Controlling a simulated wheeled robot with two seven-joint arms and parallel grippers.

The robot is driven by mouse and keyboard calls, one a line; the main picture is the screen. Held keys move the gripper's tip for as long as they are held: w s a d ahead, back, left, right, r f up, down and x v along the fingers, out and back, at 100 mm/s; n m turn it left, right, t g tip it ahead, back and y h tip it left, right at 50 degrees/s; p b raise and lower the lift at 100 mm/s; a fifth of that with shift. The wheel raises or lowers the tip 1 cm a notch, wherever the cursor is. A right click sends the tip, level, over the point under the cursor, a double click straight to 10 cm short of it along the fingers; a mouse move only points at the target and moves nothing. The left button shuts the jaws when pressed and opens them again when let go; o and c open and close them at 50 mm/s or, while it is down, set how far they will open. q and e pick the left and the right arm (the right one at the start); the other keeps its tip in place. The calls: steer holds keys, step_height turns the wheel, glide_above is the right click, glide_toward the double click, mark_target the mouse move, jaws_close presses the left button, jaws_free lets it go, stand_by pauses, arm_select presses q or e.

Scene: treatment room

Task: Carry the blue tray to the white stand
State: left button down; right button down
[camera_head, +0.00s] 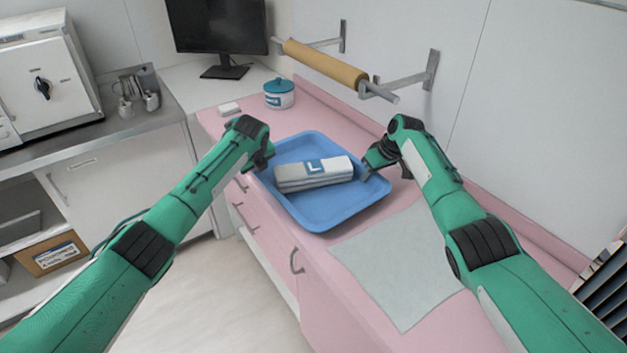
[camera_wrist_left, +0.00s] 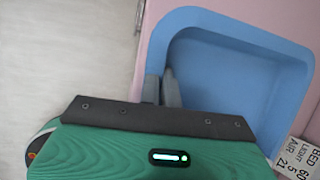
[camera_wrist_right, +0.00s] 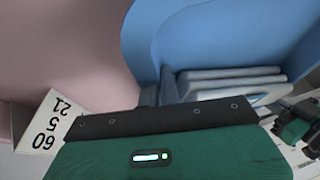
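The blue tray (camera_head: 325,215) is at the pink counter, overlapping its front edge; I cannot tell whether it touches the top. A folded white towel stack (camera_head: 300,181) with a blue "L" label lies in it. My left gripper (camera_head: 268,158) is at the tray's left rim; in the left wrist view its close-set fingers (camera_wrist_left: 161,88) straddle the rim. My right gripper (camera_head: 371,170) is at the right rim, and its fingers (camera_wrist_right: 158,88) straddle that rim in the right wrist view. I cannot make out a white stand in any view.
A pale mat (camera_head: 400,265) lies on the pink counter (camera_head: 345,290) at the near right. A teal-lidded jar (camera_head: 279,95) and a monitor (camera_head: 218,35) stand behind. A yellow roll (camera_head: 325,63) on wall brackets is above the counter. Open floor (camera_head: 215,300) lies at front left.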

arm_select(q)
steer(key=shift+r, duration=0.1)
arm_select(e)
steer(key=shift+r, duration=0.1)
